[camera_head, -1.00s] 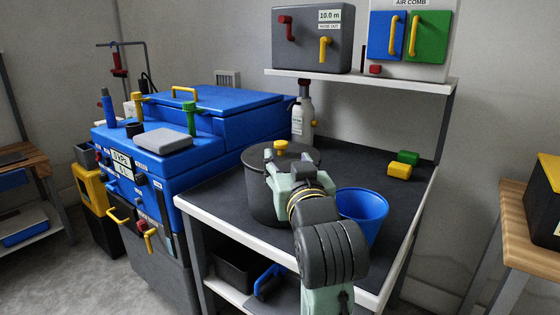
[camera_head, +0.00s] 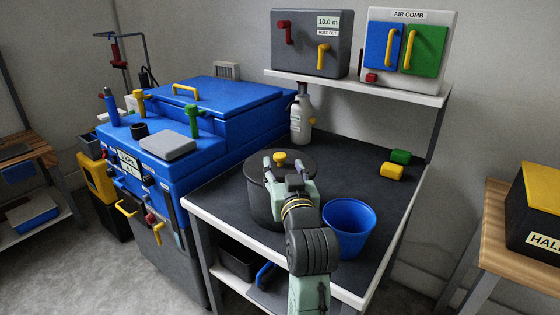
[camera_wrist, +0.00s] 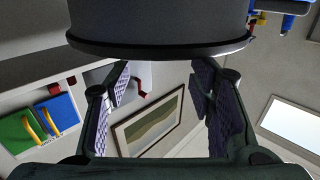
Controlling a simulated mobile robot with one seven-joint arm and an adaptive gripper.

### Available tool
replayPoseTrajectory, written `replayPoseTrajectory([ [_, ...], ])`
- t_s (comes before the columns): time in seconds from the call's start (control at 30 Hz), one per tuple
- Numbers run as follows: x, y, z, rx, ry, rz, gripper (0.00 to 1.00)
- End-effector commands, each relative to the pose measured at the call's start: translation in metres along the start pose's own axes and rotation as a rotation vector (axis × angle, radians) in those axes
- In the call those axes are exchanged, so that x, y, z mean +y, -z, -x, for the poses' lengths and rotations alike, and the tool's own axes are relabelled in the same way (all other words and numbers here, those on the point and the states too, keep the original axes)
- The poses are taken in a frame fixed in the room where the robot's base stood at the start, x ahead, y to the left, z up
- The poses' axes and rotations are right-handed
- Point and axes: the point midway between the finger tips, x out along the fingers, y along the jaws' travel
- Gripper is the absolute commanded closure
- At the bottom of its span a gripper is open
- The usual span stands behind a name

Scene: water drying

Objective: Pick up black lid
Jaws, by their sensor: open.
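The black lid (camera_head: 305,160) lies on top of a dark round pot (camera_head: 262,205) on the bench. A yellow knob (camera_head: 280,157) stands up from its middle. In the wrist view the picture is upside down, and the lid's rim (camera_wrist: 160,50) runs across the top below the dark pot wall (camera_wrist: 160,22); the knob does not show there. My gripper (camera_head: 286,167) is at the near side of the lid, in front of the knob. Its two fingers (camera_wrist: 160,75) are spread wide with nothing between them. My gripper hides part of the lid's near edge.
A blue bucket (camera_head: 349,228) stands close on the right of the pot and my arm. Yellow (camera_head: 391,171) and green (camera_head: 401,156) blocks lie further back. A white bottle (camera_head: 301,120) stands behind the pot, near the shelf (camera_head: 370,87). A blue machine (camera_head: 225,100) is on the left.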

Motion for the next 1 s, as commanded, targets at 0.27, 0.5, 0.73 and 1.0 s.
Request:
replayPoseTrajectory([
  [0.27,0.001,0.000,-0.032,-0.002,0.000,-0.001,0.51],
  [0.5,0.002,-0.001,-0.054,0.001,0.000,0.001,0.51],
  [0.73,0.002,-0.002,-0.054,0.001,0.000,0.000,0.53],
  [1.0,0.002,-0.002,-0.054,0.001,0.000,0.000,0.71],
])
